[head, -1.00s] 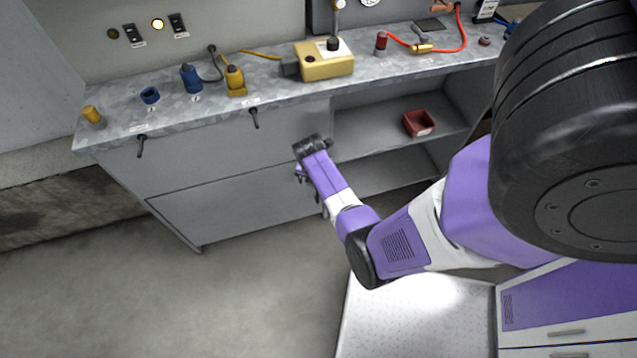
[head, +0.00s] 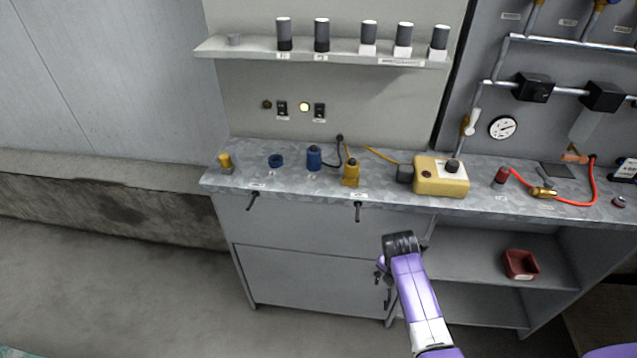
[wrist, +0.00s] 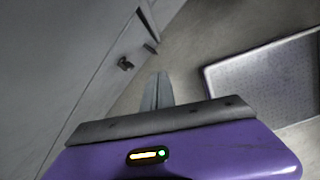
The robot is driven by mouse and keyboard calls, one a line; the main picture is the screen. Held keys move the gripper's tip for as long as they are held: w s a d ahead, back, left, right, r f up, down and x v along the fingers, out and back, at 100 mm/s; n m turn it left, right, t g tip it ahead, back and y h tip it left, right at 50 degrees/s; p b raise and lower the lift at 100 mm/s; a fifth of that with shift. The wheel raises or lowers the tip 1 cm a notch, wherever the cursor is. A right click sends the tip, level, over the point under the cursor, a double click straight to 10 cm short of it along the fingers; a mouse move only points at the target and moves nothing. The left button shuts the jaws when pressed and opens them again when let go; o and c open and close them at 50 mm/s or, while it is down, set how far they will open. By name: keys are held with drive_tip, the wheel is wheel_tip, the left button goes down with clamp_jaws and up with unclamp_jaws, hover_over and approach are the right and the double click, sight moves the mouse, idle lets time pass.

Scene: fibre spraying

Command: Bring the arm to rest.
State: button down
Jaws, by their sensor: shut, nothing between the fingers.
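My arm, purple and white, rises from the bottom right of the head view, with its black wrist joint (head: 400,244) in front of the cabinet below the bench. In the wrist view my gripper (wrist: 157,80) shows as two grey fingers close together beyond the purple and dark grey hand. It is shut and empty, pointing down past the cabinet front toward the floor. In the head view the fingers are mostly hidden or hard to tell from the dark cabinet handles behind the wrist.
The grey bench top (head: 290,185) bears a yellow box (head: 440,178), blue and yellow fittings and a red hose (head: 594,185). Handles (wrist: 125,63) stick out from the cabinet close by. A red tray (head: 520,264) sits on the open shelf. A pale dotted platform (wrist: 265,80) lies right. Floor at left is clear.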

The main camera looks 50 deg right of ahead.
drive_tip(key=s+a+r+m+t+y, duration=0.1)
drive_tip(key=s+a+r+m+t, duration=0.2)
drive_tip(key=a+r, duration=0.7)
drive_tip(key=s+a+r+m+t+y, duration=0.1)
drive_tip(key=s+a+r+m+t, duration=0.2)
drive_tip(key=a+r+m+t, duration=0.4)
drive_tip(key=s+a+r+m+t, duration=0.2)
drive_tip(key=a+r+m+t, duration=0.3)
drive_tip(key=a+r, duration=1)
drive_tip(key=shift+s+a+r+m+y, duration=0.15)
drive_tip(key=shift+s+a+m+y, duration=0.25)
drive_tip(key=shift+a+m, duration=0.4)
